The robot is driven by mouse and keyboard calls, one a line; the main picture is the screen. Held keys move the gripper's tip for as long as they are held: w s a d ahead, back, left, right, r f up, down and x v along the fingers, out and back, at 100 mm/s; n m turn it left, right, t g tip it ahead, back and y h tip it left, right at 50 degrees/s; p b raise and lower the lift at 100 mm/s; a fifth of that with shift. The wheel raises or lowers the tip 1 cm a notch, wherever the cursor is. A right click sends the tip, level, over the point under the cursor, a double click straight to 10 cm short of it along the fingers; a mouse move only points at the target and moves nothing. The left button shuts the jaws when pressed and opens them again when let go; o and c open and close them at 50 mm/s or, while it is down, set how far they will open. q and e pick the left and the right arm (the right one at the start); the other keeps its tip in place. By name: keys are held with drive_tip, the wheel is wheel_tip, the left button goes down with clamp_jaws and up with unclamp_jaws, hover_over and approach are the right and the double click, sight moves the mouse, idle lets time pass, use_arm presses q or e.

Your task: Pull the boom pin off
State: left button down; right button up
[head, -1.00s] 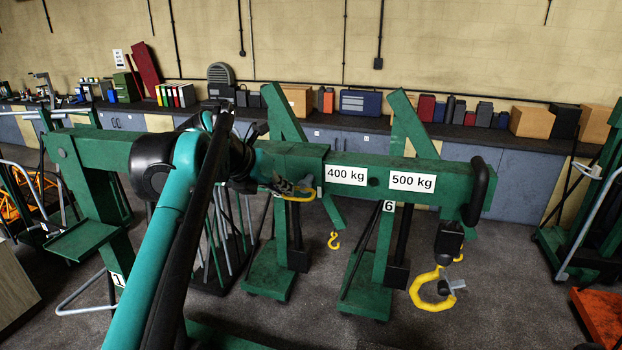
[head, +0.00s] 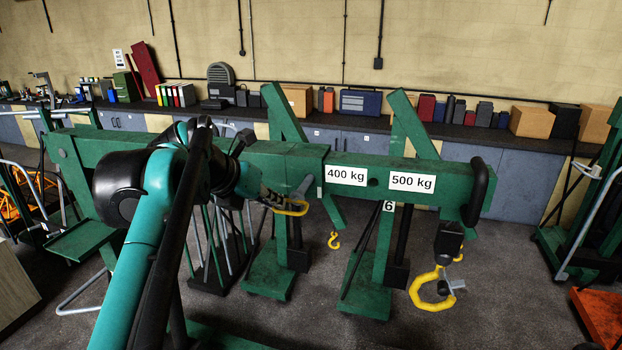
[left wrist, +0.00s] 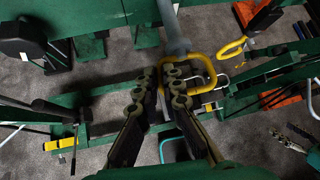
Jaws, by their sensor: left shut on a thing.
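The boom pin has a grey shaft (head: 303,186) and a yellow loop handle (head: 291,209). It is at the near side of the green boom (head: 405,168), left of the 400 kg label. My left gripper (head: 273,199) is shut on the yellow handle; my arm partly covers it in the head view. In the left wrist view, the fingers (left wrist: 162,80) close on the left part of the loop (left wrist: 211,72), and the grey shaft (left wrist: 174,30) runs up from it. I cannot tell whether the shaft's tip is inside the boom.
A yellow hook (head: 428,290) hangs from the boom's right end. Other green cranes stand behind, above a grey floor. A long bench with boxes (head: 532,122) lines the wall. An orange base (head: 602,316) lies at the lower right.

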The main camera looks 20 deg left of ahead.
use_arm(q)
drive_tip(key=shift+s+d, duration=0.15)
drive_tip(key=shift+s, duration=2.05)
drive_tip(key=v, duration=0.1)
drive_tip(key=p+v, duration=0.2)
drive_tip(key=shift+s+d, duration=0.3)
drive_tip(key=shift+s, duration=0.15)
drive_tip(key=shift+w, duration=0.1)
